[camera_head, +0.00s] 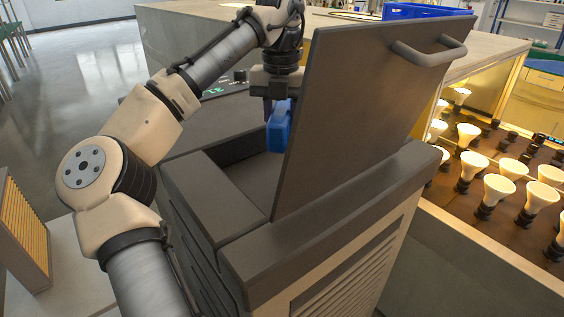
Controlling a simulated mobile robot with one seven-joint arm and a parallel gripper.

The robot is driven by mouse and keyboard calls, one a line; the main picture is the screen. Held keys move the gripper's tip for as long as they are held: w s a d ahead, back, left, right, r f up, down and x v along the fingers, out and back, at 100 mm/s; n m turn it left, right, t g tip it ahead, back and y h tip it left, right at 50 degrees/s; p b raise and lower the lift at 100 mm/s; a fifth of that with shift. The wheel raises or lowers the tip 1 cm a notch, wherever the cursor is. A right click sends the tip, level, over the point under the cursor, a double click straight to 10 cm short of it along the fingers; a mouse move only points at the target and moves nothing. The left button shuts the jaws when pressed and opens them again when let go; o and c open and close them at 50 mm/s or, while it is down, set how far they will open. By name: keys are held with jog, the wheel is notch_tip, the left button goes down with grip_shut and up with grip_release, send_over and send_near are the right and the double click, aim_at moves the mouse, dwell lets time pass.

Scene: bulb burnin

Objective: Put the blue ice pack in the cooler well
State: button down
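The blue ice pack (279,128) hangs upright below my gripper (270,100), over the open cooler well. My gripper's fingers are around its upper part, and it appears held; the lid hides part of the gripper's right side. The grey cooler (214,205) stands in the middle of the view with its lid (362,110) raised. The well (248,178) opens to the left of the lid. I cannot tell whether the pack's lower end is below the well's rim.
The raised lid with its bar handle (428,54) stands close to the right of my gripper. Right of the cooler is a lit rack of several bulbs (499,190). A blue crate (425,11) sits on the counter (480,40) behind. A slatted box (24,235) stands at left.

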aim_at(281, 108)
jog(key=shift+f+b, duration=0.3)
jog(key=shift+f, duration=3.7)
jog(key=shift+f, duration=0.15)
jog(key=c, duration=1.3)
grip_release()
notch_tip(281, 108, up, 12)
jog(key=shift+r+p, duration=0.15)
jog(key=shift+p, duration=0.75)
